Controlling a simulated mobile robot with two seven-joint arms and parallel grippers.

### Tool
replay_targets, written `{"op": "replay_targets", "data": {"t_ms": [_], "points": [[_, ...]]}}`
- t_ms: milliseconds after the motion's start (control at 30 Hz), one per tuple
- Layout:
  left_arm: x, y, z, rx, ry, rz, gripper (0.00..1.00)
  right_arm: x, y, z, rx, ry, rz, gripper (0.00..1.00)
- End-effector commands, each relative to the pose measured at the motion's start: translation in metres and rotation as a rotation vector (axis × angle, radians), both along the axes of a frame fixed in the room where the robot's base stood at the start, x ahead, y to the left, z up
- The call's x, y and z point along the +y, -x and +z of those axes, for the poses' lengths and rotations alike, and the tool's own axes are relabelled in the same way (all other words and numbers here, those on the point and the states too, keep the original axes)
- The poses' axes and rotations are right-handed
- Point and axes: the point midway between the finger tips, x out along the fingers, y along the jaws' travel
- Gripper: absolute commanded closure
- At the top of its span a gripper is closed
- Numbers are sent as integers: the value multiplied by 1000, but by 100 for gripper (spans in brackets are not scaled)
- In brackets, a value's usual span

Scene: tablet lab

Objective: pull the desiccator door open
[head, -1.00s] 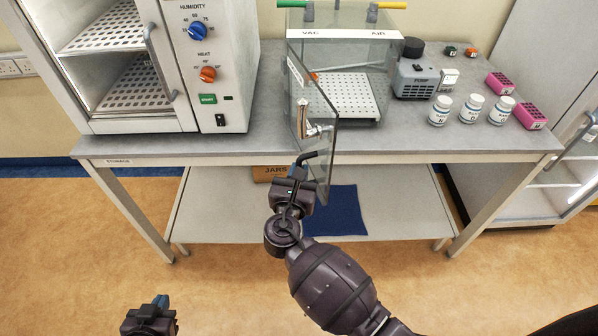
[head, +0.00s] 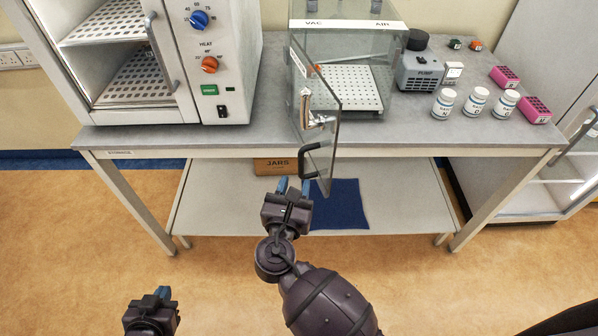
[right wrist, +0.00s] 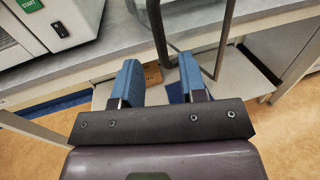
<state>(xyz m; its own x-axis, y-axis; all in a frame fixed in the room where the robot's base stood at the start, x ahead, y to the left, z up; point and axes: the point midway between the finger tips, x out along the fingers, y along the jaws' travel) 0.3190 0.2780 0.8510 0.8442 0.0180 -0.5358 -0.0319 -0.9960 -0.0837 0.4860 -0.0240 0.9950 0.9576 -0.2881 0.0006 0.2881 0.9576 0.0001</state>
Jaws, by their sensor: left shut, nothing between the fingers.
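The desiccator (head: 345,45) is a clear box on the bench. Its clear door (head: 322,95) stands open, swung out past the bench's front edge. The black door handle (head: 306,160) is on the door's lower part. My right gripper (head: 293,185) is open and empty, just below and in front of the handle, apart from it. In the right wrist view its blue fingertips (right wrist: 158,85) are spread with nothing held between them; dark upright bars show beyond them. My left gripper (head: 162,293) is shut and empty, low at the left, far from the door.
An oven (head: 165,60) stands left of the desiccator. A pump (head: 418,72), several white jars (head: 475,105) and pink racks (head: 535,110) are to its right. A box labelled JARS (head: 275,166) and a blue mat (head: 340,205) lie on the lower shelf.

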Motion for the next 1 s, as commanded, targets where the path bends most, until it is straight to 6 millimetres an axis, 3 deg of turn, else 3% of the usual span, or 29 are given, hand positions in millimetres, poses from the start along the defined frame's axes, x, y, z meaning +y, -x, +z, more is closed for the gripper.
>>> {"op": "replay_targets", "data": {"t_ms": [100,300,633,767,900,1000], "points": [[0,-1,-2,-2,0,0,100,5,19,-1,1,-2,1,62],[0,-3,0,-8,0,-1,100,11,36,0,1,-1,0,62],[-1,-3,0,-10,-1,-1,100,12,40,0,-1,-1,0,62],[0,-3,-1,-10,-1,-1,100,8,39,-3,5,-15,2,78],[-1,-4,-5,-10,0,-2,100,-17,33,-27,44,-147,18,100],[-1,-4,-9,-10,0,-2,100,-48,29,-52,77,-330,33,100]]}}
